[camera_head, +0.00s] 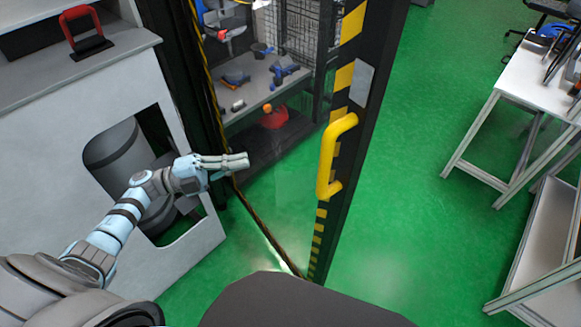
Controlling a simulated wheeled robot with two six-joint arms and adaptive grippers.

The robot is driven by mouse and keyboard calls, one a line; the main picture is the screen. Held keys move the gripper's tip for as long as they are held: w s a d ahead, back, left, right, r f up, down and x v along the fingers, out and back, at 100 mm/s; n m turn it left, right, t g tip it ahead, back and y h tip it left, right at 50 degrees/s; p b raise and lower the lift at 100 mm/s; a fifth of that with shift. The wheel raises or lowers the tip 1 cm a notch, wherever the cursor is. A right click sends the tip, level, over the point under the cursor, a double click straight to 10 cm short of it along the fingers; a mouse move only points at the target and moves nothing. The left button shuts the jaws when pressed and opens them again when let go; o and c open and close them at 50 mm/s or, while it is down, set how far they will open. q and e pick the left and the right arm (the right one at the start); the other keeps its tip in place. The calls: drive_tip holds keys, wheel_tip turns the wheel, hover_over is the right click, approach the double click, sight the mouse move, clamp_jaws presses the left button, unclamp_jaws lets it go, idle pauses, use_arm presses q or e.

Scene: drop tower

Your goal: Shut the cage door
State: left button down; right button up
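The cage door (281,190) has a clear panel in a dark frame with yellow and black stripes. It stands out from the cage at an angle, ajar, with green floor showing through it. Its yellow bar handle (327,158) is upright on the striped right-hand edge. My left gripper (247,161) is left of the handle, with the clear panel's area between them. Its fingers lie close together and hold nothing; whether it touches the panel cannot be told. My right gripper is not in view.
A grey cabinet (95,85) with a red-handled item (85,35) on top is at left. Inside the cage are a shelf (245,100) with tools and a red object (275,118). White tables (525,85) stand at right; green floor between is clear.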

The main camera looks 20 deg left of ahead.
use_arm(q)
drive_tip(key=s+d+r+m+g+h, duration=0.1)
drive_tip(key=s+d+r+m+g, duration=0.1)
drive_tip(key=s+r+m+g, duration=0.35)
drive_tip(key=w+d+f+p, duration=0.1)
drive_tip(key=w+d, duration=0.1)
drive_tip(key=d, duration=0.3)
drive_tip(key=w+d+m+g+p, duration=0.1)
drive_tip(key=w+d, duration=0.2)
drive_tip(key=d, duration=0.3)
drive_tip(key=shift+w+d+f, duration=0.15)
drive_tip(key=shift+w+f, duration=0.15)
drive_tip(key=shift+f, duration=0.1)
